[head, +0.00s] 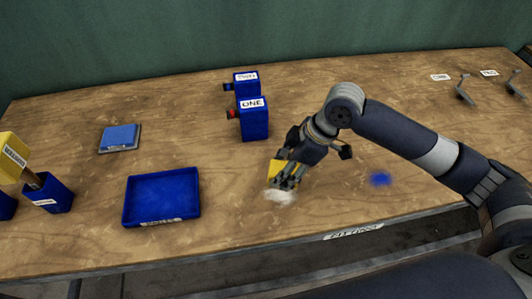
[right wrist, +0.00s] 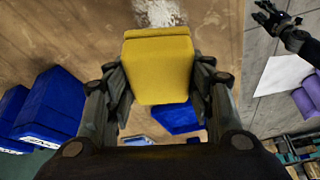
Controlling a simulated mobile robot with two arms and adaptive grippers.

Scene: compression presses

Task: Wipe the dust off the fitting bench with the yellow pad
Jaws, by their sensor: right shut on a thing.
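My right gripper (head: 286,178) is shut on the yellow pad (head: 276,170), low over the front middle of the wooden fitting bench (head: 330,195). The pad fills the middle of the right wrist view (right wrist: 158,68), between the two fingers. White dust (head: 280,196) lies at the pad's front edge; it also shows beyond the pad in the wrist view (right wrist: 158,12). I cannot tell whether the pad touches the wood. A blue dust patch (head: 380,179) lies to the right. My left gripper (right wrist: 275,18) shows small at the wrist view's upper right, its jaw state unclear.
Two blue presses stand behind the gripper, one labelled ONE (head: 254,119). A yellow-headed tool (head: 13,153) stands in a blue holder (head: 47,194). Grey hooks (head: 464,91) are far right.

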